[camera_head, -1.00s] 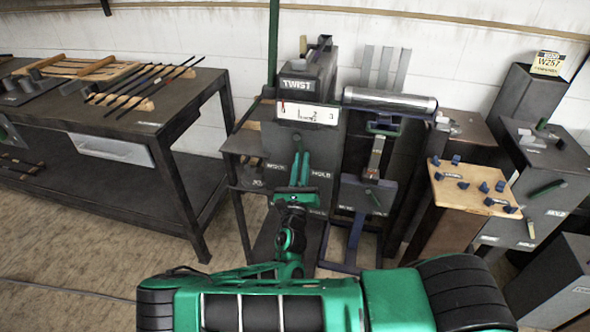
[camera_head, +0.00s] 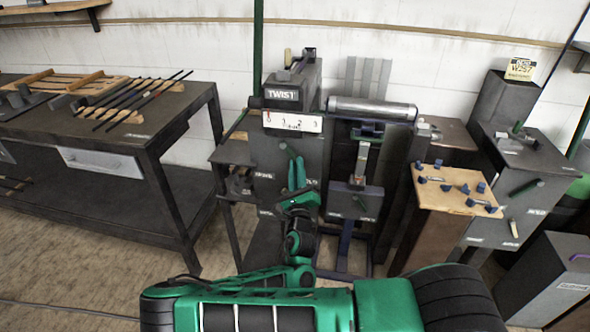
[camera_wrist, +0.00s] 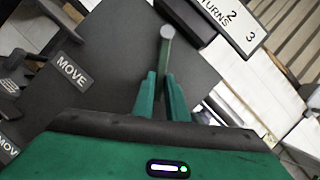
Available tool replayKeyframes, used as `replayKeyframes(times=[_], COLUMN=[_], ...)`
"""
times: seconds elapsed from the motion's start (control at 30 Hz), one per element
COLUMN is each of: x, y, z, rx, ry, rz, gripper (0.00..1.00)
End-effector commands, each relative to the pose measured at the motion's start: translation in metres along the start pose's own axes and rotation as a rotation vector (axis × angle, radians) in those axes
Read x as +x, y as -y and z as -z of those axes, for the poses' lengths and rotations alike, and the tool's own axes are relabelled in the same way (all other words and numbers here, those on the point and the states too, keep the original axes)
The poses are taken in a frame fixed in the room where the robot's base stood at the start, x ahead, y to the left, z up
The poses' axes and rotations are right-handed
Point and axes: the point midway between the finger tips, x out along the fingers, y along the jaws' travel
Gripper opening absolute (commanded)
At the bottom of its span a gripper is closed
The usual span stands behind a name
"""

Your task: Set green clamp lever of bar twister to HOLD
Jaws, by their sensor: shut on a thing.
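The bar twister is a dark grey machine (camera_head: 285,85) with a "TWIST" sign and a white turns scale (camera_head: 291,122). Its clamp lever (camera_head: 284,147) is a short rod on the front face, below the scale, leaning up and left. In the wrist view the lever's round end (camera_wrist: 167,33) stands out beyond the fingertips, its rod running down between them. My green gripper (camera_head: 296,175) is shut on the lever; it also shows in the wrist view (camera_wrist: 162,88). A "MOVE" label (camera_wrist: 72,72) lies left of the lever there. The right-hand label is partly hidden by my gripper.
A neighbouring machine with a roller (camera_head: 370,108) and its own lever (camera_head: 361,202) stands close right. Beyond it is a wooden-topped stand (camera_head: 455,190) with blue knobs. A dark workbench (camera_head: 170,125) with rods stands left. Floor (camera_head: 120,255) is open in front of the bench.

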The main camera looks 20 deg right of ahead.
Motion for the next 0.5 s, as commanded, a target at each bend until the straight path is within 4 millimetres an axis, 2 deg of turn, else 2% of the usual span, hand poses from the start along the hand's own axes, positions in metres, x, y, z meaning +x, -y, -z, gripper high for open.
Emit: replayKeyframes(times=[0.17, 0.2, 0.23, 0.27, 0.5], x=[-0.0007, -0.0007, -0.0007, -0.0006, -0.0006], y=[-0.0034, -0.0033, -0.0031, -0.0028, -0.0016], z=[-0.0033, -0.0032, -0.0031, -0.0029, -0.0021], rx=[0.0, 0.0, 0.0, 0.0, 0.0], ry=[0.006, 0.006, 0.005, 0.005, 0.003], rz=[-0.006, -0.006, -0.005, -0.005, -0.002], gripper=[0.0, 0.22, 0.29, 0.31, 0.31])
